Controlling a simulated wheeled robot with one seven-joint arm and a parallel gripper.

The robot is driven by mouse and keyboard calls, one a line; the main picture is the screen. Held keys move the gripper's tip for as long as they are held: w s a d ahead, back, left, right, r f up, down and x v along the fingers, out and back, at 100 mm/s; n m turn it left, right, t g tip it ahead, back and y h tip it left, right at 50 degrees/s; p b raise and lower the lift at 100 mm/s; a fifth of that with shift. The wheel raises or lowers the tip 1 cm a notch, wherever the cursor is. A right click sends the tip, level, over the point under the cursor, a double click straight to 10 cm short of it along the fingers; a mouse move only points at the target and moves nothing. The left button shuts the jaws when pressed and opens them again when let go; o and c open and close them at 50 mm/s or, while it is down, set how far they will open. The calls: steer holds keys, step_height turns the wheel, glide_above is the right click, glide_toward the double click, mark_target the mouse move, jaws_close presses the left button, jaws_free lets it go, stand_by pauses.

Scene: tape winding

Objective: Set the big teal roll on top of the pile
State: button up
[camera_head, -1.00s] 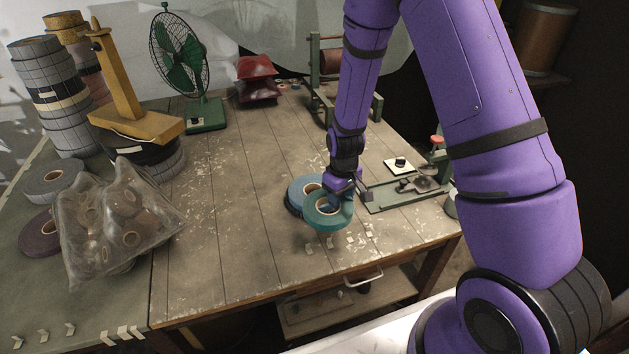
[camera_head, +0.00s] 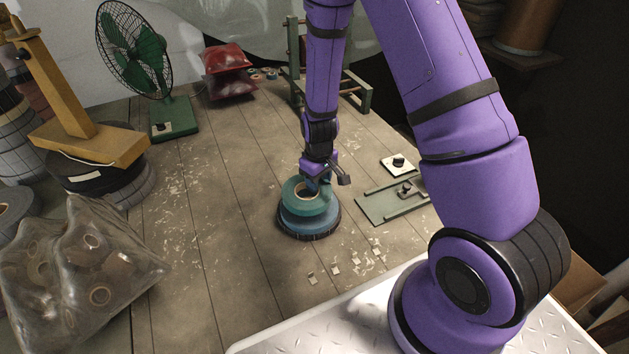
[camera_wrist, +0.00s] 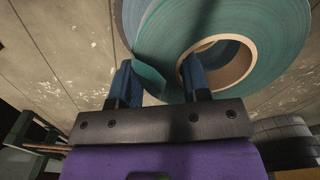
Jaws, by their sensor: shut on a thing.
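The big teal roll (camera_head: 294,206) is over the pile, a blue roll (camera_head: 312,223) with a dark-edged roll (camera_head: 309,236) under it. The teal roll sits nearly centred on the blue one, shifted slightly. I cannot tell whether it touches it. My gripper (camera_head: 323,184) is shut on the teal roll's wall at its right side. In the wrist view my gripper (camera_wrist: 160,82) has one finger inside the cardboard core of the teal roll (camera_wrist: 275,65) and one outside its rim. Blue shows through the core and past the rim.
A green fixture (camera_head: 392,203) and small white square (camera_head: 397,163) lie right of the pile. Small tape scraps (camera_head: 336,267) lie in front. A bag of rolls (camera_head: 75,275), a yellow stand (camera_head: 95,146) and a green fan (camera_head: 150,60) stand left. Bare table lies left of the pile.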

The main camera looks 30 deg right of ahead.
steer(key=shift+f, duration=1.45)
steer(key=shift+f, duration=0.45)
steer(key=o, duration=1)
steer(key=shift+o, duration=0.2)
steer(key=shift+r, duration=0.1)
step_height(320, 180, up, 13)
steer(key=shift+r, duration=0.1)
steer(key=s+d+r+m+t, duration=0.1)
steer(key=s+r, duration=0.3)
steer(key=r, duration=0.7)
steer(key=s+r+m+t, duration=0.15)
steer(key=s+r, duration=0.25)
steer(key=r, duration=0.7)
steer(key=s+d+r+m+t, duration=0.1)
steer(key=s+r+t, duration=0.1)
steer(key=s+r, duration=0.8)
steer(key=s, duration=0.5)
steer(key=shift+d+r+m+t, duration=0.2)
steer(key=shift+d+m+t, duration=0.05)
steer(key=shift+m+t, duration=0.1)
